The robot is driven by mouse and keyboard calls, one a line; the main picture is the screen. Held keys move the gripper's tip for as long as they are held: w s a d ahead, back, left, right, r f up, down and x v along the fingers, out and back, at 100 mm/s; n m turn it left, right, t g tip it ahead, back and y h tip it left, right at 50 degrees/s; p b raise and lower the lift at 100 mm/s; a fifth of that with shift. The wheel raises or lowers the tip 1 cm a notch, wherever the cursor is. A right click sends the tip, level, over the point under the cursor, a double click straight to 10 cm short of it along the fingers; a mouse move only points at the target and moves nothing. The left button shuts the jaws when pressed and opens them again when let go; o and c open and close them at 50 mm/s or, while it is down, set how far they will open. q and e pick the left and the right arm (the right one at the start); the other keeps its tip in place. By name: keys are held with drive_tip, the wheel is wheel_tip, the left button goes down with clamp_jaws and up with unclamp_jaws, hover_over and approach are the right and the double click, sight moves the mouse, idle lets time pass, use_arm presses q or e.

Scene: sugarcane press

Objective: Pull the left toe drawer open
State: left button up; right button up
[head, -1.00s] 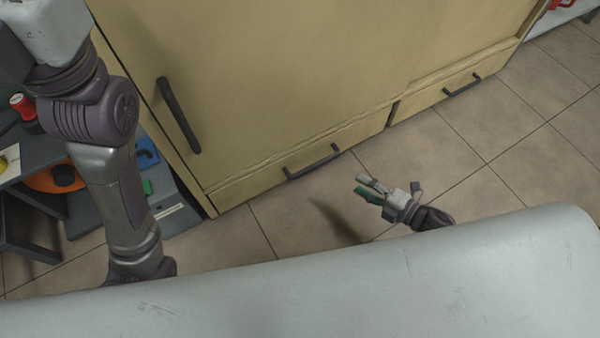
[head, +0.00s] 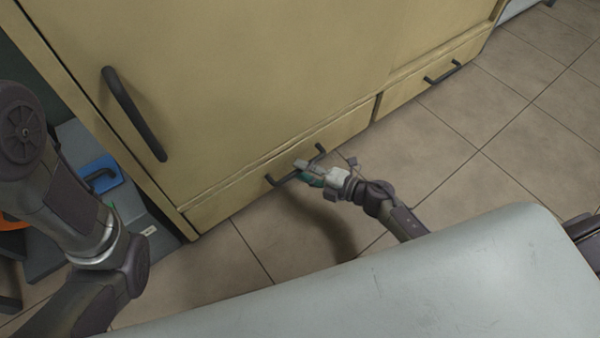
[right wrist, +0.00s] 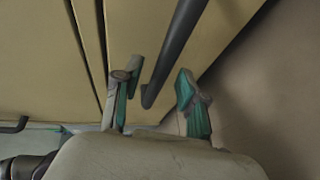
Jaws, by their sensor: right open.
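The left toe drawer (head: 225,203) is the low tan panel at the foot of the cabinet in the head view. It looks flush with the cabinet. Its dark bar handle (head: 277,180) is partly covered by my right gripper (head: 307,172). In the right wrist view the handle (right wrist: 176,50) runs between the two green-padded fingers of the open gripper (right wrist: 155,88). I cannot tell whether a finger touches it. My left arm shows at the left of the head view, but its gripper is out of view.
The right toe drawer with its handle (head: 442,73) is beside it. Above is a large cabinet door with a long dark handle (head: 134,115). A dark shelf with a blue item (head: 98,174) stands left of the cabinet. Tiled floor (head: 480,190) in front is clear.

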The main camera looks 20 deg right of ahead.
drive_tip(key=shift+w+a+f, duration=0.1)
drive_tip(key=shift+w+a, duration=0.35)
drive_tip(key=shift+w, duration=0.05)
clamp_jaws()
